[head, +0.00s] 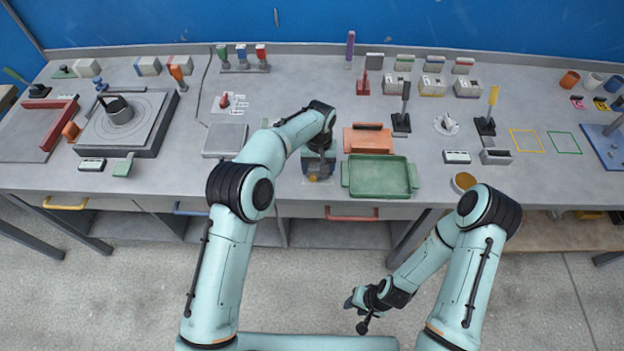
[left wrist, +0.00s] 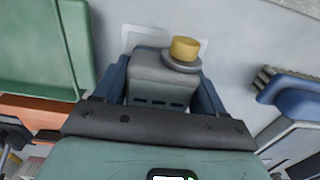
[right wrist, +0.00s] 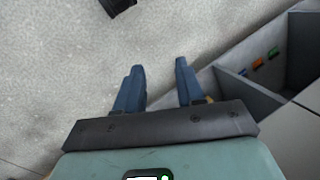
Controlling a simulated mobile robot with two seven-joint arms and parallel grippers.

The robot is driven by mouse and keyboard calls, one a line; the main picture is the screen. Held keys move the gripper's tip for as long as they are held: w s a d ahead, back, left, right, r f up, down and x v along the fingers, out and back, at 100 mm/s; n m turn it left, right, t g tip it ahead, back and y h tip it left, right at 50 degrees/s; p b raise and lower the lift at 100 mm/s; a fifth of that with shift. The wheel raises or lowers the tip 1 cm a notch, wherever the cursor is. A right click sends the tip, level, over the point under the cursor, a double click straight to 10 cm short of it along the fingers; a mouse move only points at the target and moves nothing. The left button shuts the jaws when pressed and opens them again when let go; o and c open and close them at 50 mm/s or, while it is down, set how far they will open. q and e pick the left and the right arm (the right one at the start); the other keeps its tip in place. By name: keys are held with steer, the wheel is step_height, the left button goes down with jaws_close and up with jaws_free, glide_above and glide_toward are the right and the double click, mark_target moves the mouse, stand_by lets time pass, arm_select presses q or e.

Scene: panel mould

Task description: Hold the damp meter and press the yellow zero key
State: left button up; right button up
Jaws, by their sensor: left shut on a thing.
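The damp meter (left wrist: 160,76) is a grey block with dark slots on its face and a round yellow zero key (left wrist: 185,48) on a grey collar. My left gripper (left wrist: 162,85) has a blue finger on each side of the meter's body and is shut on it. In the head view the meter (head: 316,170) is at the bench's front edge, partly hidden under my left wrist; the yellow key (head: 313,179) faces the front. My right gripper (right wrist: 158,70) is open and empty, low in front of the bench, over the floor.
A green tray (head: 380,191) stands just right of the meter, with an orange tray (head: 367,140) behind it. A grey plate (head: 225,139) lies to the left. In the left wrist view a blue-handled brush (left wrist: 290,93) lies near the meter. Open shelves are under the bench.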

jaws_close()
stand_by(1.5)
